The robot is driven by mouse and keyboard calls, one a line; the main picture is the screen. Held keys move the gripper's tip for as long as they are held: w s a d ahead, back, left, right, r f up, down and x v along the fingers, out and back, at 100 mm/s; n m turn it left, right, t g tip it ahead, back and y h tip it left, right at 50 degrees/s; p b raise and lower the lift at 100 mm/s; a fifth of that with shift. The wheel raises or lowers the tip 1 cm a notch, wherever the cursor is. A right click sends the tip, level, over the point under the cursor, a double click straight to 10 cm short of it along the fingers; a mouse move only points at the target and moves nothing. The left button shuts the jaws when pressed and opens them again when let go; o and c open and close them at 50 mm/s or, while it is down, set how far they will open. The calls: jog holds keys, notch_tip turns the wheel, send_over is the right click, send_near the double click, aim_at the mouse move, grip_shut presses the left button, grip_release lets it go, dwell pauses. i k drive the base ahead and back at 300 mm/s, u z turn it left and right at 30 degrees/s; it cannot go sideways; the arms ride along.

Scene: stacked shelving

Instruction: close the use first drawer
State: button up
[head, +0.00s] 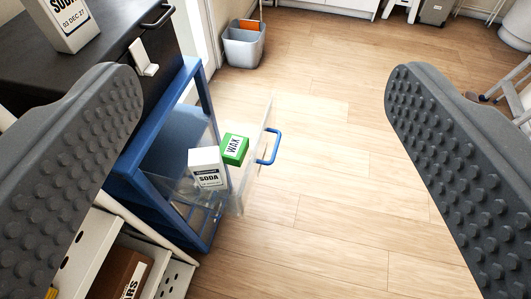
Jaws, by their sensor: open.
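A clear drawer (248,165) with a blue handle (269,147) stands pulled out to the right from a blue-framed unit (203,100). A white soda box (207,168) and a green wax box (234,149) sit in the drawer. I cannot read a "use first" label on it. My gripper (262,150) is open, its two grey studded fingers spread wide at the left and right of the picture. The handle shows between them, apart from both. The left finger hides part of the shelving.
A dark cabinet (115,45) with another soda box (68,18) on top stands at the upper left. White perforated shelving with a brown box (122,273) is at the lower left. A grey bucket (244,47) stands at the back. The wooden floor right of the drawer is clear.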

aim_at(267, 137)
jog(key=z, duration=0.05)
jog(key=k, duration=0.6)
jog(key=z, duration=0.35)
jog(key=i, duration=1.55)
jog(key=u, duration=0.5)
